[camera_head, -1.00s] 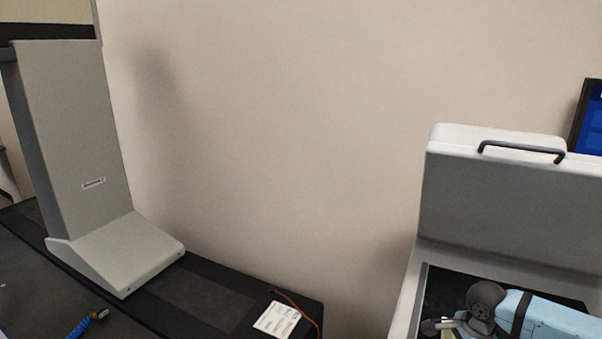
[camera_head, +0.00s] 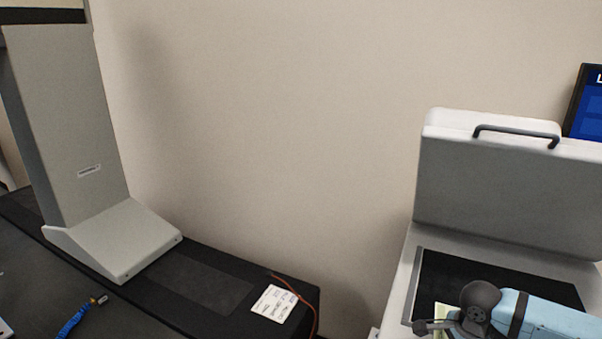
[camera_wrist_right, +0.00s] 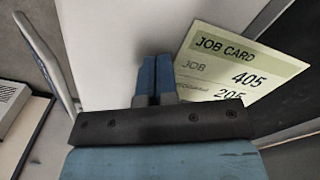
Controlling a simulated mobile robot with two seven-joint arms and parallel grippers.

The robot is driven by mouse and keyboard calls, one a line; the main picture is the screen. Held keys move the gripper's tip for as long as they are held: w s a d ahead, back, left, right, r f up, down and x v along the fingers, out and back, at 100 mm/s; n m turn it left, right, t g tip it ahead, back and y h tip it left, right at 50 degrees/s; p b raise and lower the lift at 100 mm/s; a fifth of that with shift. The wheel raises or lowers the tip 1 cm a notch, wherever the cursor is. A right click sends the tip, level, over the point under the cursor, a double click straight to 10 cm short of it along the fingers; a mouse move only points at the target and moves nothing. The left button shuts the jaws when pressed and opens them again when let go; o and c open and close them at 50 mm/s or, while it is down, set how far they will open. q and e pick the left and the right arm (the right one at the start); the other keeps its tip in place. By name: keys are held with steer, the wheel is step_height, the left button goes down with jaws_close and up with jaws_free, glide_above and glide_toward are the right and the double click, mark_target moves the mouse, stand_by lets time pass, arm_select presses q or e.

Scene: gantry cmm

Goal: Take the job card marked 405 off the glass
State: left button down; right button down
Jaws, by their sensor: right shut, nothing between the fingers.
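The pale green job card marked 405 (camera_wrist_right: 238,66) shows in the right wrist view, just right of my fingertips. In the head view a strip of it (camera_head: 441,314) shows near the left edge of the dark glass (camera_head: 485,276), partly hidden by my right arm. My right gripper (camera_wrist_right: 156,60) is shut and empty, its blue fingers together beside the card's left edge, over a white surface. In the head view the right gripper (camera_head: 424,327) is low at the glass's left side. I cannot tell whether it touches the card. My left gripper is out of view.
The scanner's lid (camera_head: 500,195) stands open behind the glass, with a dark handle on top. A white printed card (camera_head: 274,303) and a thin orange cord (camera_head: 300,297) lie on the black table at left. A grey column (camera_head: 75,130) stands farther left. A blue cable (camera_head: 78,316) lies in front.

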steer(key=shift+s+a, duration=0.65)
steer(key=shift+s, duration=0.5)
steer(key=shift+s+a, duration=0.6)
steer(key=shift+s, duration=0.55)
steer(key=shift+s+a, duration=0.65)
steer(key=shift+s, duration=0.5)
steer(key=shift+r, duration=3.05)
